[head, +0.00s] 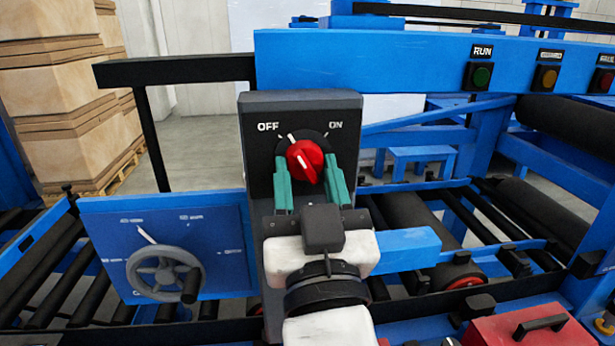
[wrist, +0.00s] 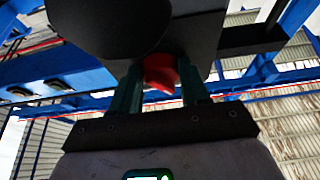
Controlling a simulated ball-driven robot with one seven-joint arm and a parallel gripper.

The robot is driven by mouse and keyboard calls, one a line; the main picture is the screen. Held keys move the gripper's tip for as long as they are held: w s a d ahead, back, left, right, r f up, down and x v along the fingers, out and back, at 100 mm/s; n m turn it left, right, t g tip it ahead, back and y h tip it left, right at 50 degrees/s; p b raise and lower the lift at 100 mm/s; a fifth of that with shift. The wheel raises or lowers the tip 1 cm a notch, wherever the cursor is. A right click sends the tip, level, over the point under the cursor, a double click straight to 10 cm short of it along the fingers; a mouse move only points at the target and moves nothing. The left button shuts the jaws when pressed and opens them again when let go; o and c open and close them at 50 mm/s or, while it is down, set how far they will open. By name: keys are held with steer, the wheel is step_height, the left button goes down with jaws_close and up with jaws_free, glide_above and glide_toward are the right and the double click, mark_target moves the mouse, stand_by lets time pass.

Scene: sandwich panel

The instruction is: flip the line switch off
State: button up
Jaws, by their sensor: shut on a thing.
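The line switch is a red rotary knob (head: 304,158) on a dark upright box (head: 262,106) marked OFF at upper left and ON at upper right. The knob's ridge slants from upper left to lower right and carries a white line; which end is the pointer is hard to tell. My gripper (head: 309,177), with green fingers, is shut on the knob from the front, one finger on each side. In the wrist view the red knob (wrist: 160,71) shows between the fingers (wrist: 164,88); its dial marks are hidden there.
A blue panel with a grey handwheel (head: 165,272) stands to the left of the box. A blue beam (head: 380,62) with RUN and other buttons runs behind and right. A red box (head: 530,334) with a black handle is at lower right. Cartons (head: 60,90) stand at back left.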

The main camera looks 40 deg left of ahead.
steer(key=shift+w+d+r+n+g+p, duration=0.1)
steer(key=shift+n+g+p, duration=0.05)
steer(key=shift+n+p, duration=0.3)
steer(key=shift+w+d+r+n+g+p, duration=0.15)
steer(key=shift+n+p, duration=0.15)
steer(key=shift+n, duration=0.25)
steer(key=shift+s+a+f+n+g+y+p, duration=0.15)
steer(key=shift+n+g+y, duration=0.2)
steer(key=shift+n, duration=0.4)
steer(key=shift+f+n+g+y+p, duration=0.15)
steer(key=shift+n+g+y, duration=0.15)
steer(key=shift+n, duration=0.45)
steer(key=shift+r, duration=0.1)
steer(key=o, duration=1)
steer(key=shift+o, duration=0.2)
steer(key=b+v, duration=0.3)
steer(key=v, duration=0.7)
steer(key=shift+d+b, duration=0.35)
steer(key=shift+b, duration=0.05)
steer(key=shift+s, duration=0.15)
